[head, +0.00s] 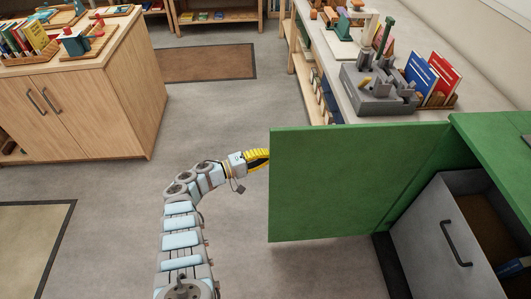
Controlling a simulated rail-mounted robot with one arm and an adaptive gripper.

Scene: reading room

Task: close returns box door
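The green returns box (495,145) stands at the right edge. Its green door (345,185) is swung wide open to the left. Inside the box is a grey drawer or bin (440,235) with a dark handle, and a blue book (512,268) shows in it. My arm reaches up from the bottom middle. My gripper (262,159), with yellow and black fingers, is at the door's left free edge, near its top. The fingertips go behind the door and are hidden, so I cannot tell whether they touch it.
A grey-topped shelf counter (345,68) behind the door holds a grey tray of parts (375,98) and several books. A wooden cabinet (85,100) stands at left. Floor mats (205,62) lie flat. The floor left of the door is clear.

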